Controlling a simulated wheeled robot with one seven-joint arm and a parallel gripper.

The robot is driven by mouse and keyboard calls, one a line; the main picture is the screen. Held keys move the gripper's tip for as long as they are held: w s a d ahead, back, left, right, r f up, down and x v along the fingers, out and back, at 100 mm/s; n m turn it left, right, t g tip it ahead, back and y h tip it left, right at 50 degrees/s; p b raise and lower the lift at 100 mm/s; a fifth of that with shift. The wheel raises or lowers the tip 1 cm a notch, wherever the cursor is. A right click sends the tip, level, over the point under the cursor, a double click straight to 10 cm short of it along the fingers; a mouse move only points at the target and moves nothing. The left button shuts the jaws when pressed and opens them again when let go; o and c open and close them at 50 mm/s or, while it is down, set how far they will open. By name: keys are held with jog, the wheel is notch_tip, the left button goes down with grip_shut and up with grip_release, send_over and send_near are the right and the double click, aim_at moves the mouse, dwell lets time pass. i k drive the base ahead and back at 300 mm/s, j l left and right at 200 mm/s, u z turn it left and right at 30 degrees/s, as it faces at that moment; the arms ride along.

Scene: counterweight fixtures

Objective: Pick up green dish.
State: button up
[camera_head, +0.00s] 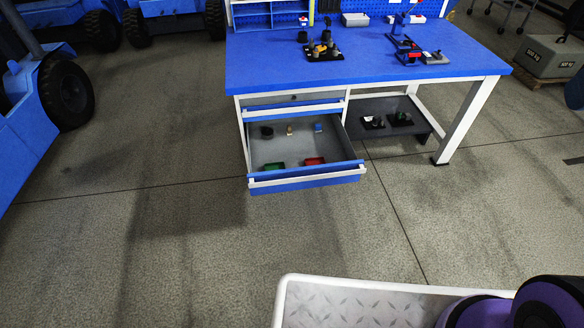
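A small green dish (273,166) lies in the open drawer (352,150) of the blue workbench, near the drawer's front left. The drawer's front panel hides its lower part. A red dish (314,161) lies to its right in the same drawer. My gripper is not in view. Purple and black parts of my arm show at the bottom right corner, far from the drawer.
Behind the dishes, the drawer holds a dark round item (267,132), a small tan item (289,130) and a small blue item (318,127). The workbench top (270,65) overhangs the drawer's rear. The floor (215,240) before the drawer is clear.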

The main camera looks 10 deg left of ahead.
aim_at(279, 165)
jog(key=i+j, duration=0.6)
jog(key=j, duration=0.15)
jog(key=i+j, duration=0.25)
jog(key=j, duration=0.2)
jog(key=i+j, duration=0.3)
jog(key=j, duration=0.65)
jog(key=i+z, duration=0.05)
